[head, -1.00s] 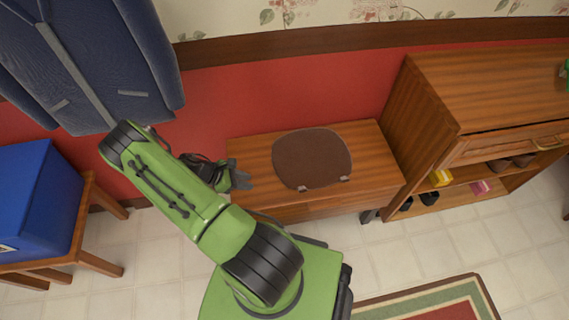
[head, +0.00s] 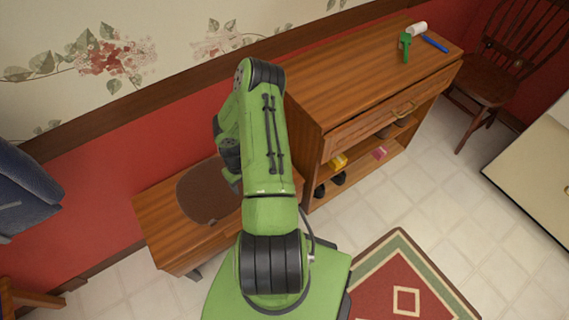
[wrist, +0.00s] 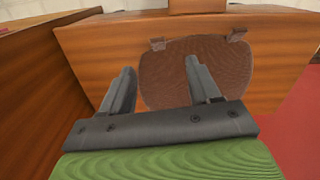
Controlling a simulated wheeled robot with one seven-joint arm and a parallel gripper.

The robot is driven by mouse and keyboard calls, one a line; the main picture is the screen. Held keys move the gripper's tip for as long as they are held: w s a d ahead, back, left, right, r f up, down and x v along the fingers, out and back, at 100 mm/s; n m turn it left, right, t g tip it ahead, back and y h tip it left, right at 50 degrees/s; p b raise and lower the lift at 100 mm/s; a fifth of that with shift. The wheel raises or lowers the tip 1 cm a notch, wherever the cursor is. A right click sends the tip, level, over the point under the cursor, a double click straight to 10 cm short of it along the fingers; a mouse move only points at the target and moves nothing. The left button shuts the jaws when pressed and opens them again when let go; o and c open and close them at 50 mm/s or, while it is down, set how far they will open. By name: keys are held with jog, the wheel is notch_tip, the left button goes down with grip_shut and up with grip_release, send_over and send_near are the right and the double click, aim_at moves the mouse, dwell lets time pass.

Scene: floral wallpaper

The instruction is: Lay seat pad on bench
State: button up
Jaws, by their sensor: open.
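The brown seat pad (head: 204,193) lies flat on the wooden bench (head: 158,221) against the red wall. My arm covers its right part in the head view. In the wrist view the seat pad (wrist: 183,72) lies on the bench top (wrist: 90,42), with two small tabs at its far edge. My gripper (wrist: 163,82) is open and empty, its two fingers apart over or near the pad. I cannot tell whether they touch it. In the head view the fingers are hidden behind my arm.
A wooden cabinet (head: 311,147) stands right of the bench, with shoes on its shelves. A green item (head: 405,46), a white roll (head: 416,29) and a blue item (head: 435,43) lie on top. A patterned rug (head: 405,280) covers floor in front. A dark chair (head: 488,86) stands far right.

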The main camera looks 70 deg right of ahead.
jog(key=shift+s+d+r+m, duration=0.1)
jog(key=shift+d+r+m, duration=0.2)
jog(key=shift+d, duration=0.1)
jog(key=shift+f, duration=0.1)
notch_tip(320, 180, down, 16)
jog(key=b, duration=0.4)
jog(key=shift+r, duration=0.2)
grip_shut()
jog(key=shift+o, duration=0.4)
grip_release()
notch_tip(320, 180, up, 16)
jog(key=p, duration=0.4)
